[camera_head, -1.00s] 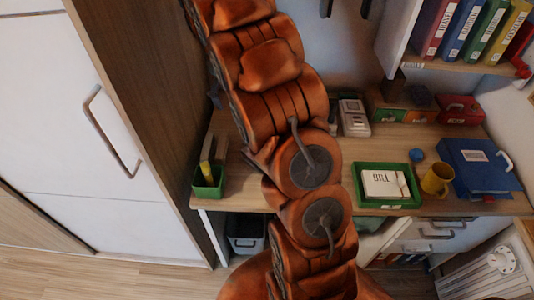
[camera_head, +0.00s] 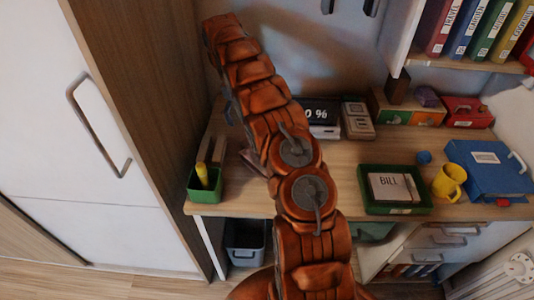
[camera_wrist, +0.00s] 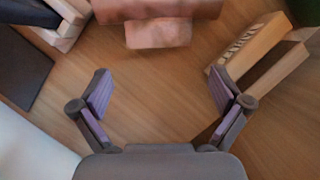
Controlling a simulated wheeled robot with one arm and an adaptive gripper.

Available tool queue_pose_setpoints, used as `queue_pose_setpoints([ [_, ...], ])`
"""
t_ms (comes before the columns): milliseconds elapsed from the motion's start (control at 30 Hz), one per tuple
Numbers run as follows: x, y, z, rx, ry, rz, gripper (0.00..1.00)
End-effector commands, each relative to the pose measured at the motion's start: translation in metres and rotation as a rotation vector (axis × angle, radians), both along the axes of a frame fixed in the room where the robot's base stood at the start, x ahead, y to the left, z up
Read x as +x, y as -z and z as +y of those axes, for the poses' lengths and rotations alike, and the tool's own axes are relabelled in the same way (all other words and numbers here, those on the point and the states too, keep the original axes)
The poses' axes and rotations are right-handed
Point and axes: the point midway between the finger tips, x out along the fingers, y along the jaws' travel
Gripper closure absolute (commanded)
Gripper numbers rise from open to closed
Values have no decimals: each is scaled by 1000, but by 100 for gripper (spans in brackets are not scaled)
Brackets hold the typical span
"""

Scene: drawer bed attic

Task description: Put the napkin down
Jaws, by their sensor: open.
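In the wrist view my gripper (camera_wrist: 162,98) is open, with its purple-padded fingers spread wide and bare brown wood between them. A reddish-pink, blurred piece (camera_wrist: 158,34), which may be the napkin, lies just beyond the fingertips at the top of that view, apart from them. I cannot tell its full shape, as the frame cuts it off. My arm hides most of the gripper there.
A green pen cup (camera_head: 204,185) stands at the desk's left front. A green tray (camera_head: 420,207) with a bill, a yellow mug (camera_head: 449,181) and a blue binder (camera_head: 487,168) stand at the right. A screen (camera_head: 319,113) stands at the back. A lettered block (camera_wrist: 247,45) lies near the right finger.

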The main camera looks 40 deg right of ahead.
Motion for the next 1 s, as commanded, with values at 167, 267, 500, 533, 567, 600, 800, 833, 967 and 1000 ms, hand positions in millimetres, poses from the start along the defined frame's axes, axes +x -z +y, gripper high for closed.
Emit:
queue_pose_setpoints([
  [167, -3, 9, -2, 0, 1, 0, 0],
  [267, -5, 14, -2, 0, 2, 0, 0],
  [500, -9, 22, -1, 1, 0, 2, 0],
  [533, -10, 23, -1, 1, 0, 2, 0],
  [567, -10, 23, -1, 1, 0, 2, 0],
  [600, -10, 23, -1, 1, -1, 2, 0],
  [800, -13, 28, -2, 2, 2, 3, 0],
  [833, -14, 30, -2, 1, 2, 4, 0],
  [967, -19, 40, -3, 2, 3, 7, 0],
  [1000, -21, 45, -3, 2, 3, 8, 0],
])
